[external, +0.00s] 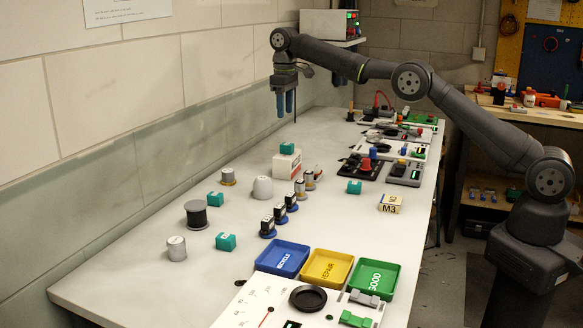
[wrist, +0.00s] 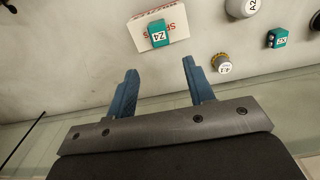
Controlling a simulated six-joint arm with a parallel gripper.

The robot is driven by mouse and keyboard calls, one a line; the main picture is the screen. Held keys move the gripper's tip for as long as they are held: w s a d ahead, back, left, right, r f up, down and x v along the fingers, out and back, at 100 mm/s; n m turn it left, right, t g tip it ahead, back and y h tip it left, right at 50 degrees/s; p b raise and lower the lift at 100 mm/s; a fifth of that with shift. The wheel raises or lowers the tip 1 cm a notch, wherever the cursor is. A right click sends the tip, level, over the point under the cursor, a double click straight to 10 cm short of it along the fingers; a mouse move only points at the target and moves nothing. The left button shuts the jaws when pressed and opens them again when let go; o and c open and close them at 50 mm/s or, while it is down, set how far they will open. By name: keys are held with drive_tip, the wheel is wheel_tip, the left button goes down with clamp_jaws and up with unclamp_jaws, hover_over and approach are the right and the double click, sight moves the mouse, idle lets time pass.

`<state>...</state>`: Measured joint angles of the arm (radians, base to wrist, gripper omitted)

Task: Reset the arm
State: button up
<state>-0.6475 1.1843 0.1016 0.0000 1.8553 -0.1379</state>
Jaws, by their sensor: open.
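My gripper (external: 285,103) hangs from my arm above the far wall side of the bench, fingers pointing down. In the wrist view my gripper (wrist: 156,82) has its two blue fingers apart, with nothing between them. A white and red box (external: 287,164) with a teal block (external: 287,148) on top stands on the bench below. The box (wrist: 176,25) and the teal block labelled Z4 (wrist: 158,34) also show in the wrist view, beyond the fingertips and apart from them.
Blue (external: 270,268), yellow (external: 314,278) and green (external: 392,281) trays lie at the near end. Teal blocks, cylinders and dark-based parts stand mid-bench. An M3 box (external: 390,203) is near the right edge. Electronics crowd the far end. A wall (external: 130,90) runs along the left.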

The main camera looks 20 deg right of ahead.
sight(285, 143)
wheel_tip(285, 143, down, 12)
drive_tip(key=shift+r, duration=1.35)
